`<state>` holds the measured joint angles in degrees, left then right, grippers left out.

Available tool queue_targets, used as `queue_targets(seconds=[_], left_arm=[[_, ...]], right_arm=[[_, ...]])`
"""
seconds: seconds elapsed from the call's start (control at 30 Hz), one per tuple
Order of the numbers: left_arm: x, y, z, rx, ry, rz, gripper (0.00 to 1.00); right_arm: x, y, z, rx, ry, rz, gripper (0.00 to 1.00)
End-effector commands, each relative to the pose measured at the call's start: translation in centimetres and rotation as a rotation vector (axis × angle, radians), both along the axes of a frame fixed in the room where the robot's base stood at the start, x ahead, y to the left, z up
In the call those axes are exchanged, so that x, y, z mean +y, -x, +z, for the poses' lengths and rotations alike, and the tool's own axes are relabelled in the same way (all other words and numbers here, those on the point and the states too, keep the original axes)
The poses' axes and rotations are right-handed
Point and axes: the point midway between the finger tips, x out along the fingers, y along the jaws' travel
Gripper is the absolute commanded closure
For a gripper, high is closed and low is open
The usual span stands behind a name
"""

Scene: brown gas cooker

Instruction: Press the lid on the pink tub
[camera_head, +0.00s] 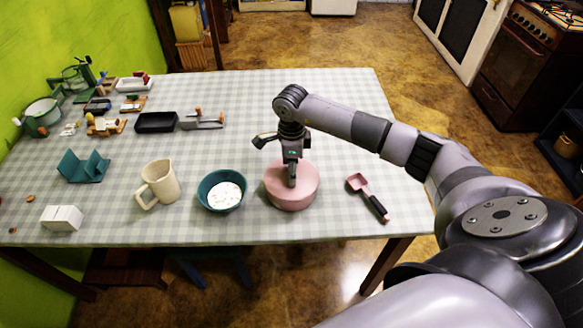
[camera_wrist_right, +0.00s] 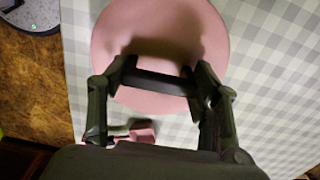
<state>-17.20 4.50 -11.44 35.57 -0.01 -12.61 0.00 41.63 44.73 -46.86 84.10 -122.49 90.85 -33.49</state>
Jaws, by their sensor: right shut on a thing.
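The pink tub (camera_head: 294,201) stands upright near the table's front edge. A round pink lid (camera_head: 307,172) covers its top; it also shows as a large pink disc in the right wrist view (camera_wrist_right: 165,35). I cannot tell whether the lid is seated all the way round. My right gripper (camera_head: 292,182) points down at the middle of the lid. In the right wrist view its fingers (camera_wrist_right: 162,84) are shut at the two ends of a dark bar across the lid, which looks like its handle. The tub's walls are hidden there. My left gripper is not in view.
A teal bowl (camera_head: 209,203) with white contents stands just left of the tub, with a cream jug (camera_head: 157,185) beyond it. A pink scoop (camera_head: 358,183) with a dark handle lies to the right. The checked table is clear behind the tub.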

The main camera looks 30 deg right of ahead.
Motion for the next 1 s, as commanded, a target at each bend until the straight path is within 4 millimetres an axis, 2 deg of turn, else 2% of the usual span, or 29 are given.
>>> queue_targets(seconds=[1.0], left_arm=[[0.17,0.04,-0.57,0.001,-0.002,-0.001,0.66]], right_arm=[[0.06,0.04,-0.36,0.001,-0.001,0.000,0.61]])
